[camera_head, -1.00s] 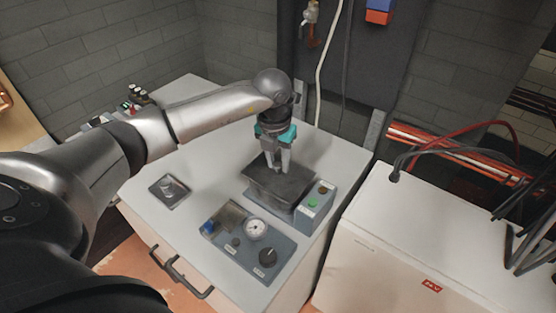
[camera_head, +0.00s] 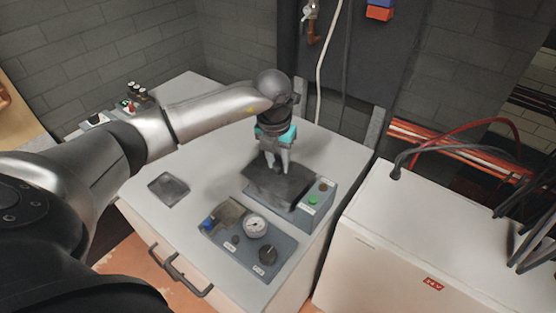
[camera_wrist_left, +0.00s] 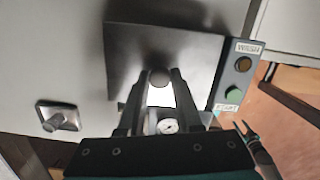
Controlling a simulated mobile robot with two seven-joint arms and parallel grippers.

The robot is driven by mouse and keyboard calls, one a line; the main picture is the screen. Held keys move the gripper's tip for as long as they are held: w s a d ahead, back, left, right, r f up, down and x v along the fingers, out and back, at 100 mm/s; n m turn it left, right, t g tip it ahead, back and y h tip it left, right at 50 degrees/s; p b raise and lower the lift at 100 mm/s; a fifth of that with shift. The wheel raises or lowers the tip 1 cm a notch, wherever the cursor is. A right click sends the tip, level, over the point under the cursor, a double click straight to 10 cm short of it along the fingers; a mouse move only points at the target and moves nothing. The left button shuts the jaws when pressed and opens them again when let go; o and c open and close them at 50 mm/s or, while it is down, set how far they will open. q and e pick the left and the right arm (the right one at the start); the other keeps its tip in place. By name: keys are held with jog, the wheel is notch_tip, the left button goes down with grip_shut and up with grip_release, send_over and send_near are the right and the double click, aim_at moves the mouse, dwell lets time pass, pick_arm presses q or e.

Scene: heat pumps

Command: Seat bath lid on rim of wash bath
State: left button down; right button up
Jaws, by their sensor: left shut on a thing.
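The bath lid (camera_head: 290,190) is a dark flat plate over the wash bath (camera_head: 254,203), on the white cabinet top. In the left wrist view the lid (camera_wrist_left: 190,55) fills the upper middle. My left gripper (camera_head: 276,168) points down at the lid's middle; its fingers (camera_wrist_left: 158,80) are shut on the lid's round knob. The lid covers the bath opening, and most of the rim is hidden. I cannot tell whether the lid touches the rim all round.
A control box (camera_head: 318,199) with a green button stands against the bath's right side. A panel with a gauge (camera_head: 255,226) and knob lies in front. A small dark square plate (camera_head: 168,188) lies left.

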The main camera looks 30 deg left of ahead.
aim_at(274, 179)
pick_arm(q)
jog(key=shift+f, duration=0.2)
jog(key=c, duration=0.5)
grip_release()
jog(key=shift+r, duration=0.1)
jog(key=r, duration=0.5)
jog(key=s+r, duration=0.1)
jog(key=r, duration=0.9)
jog(key=shift+s+d, duration=0.1)
jog(key=shift+s, duration=0.3)
jog(key=shift+s+f, duration=0.1)
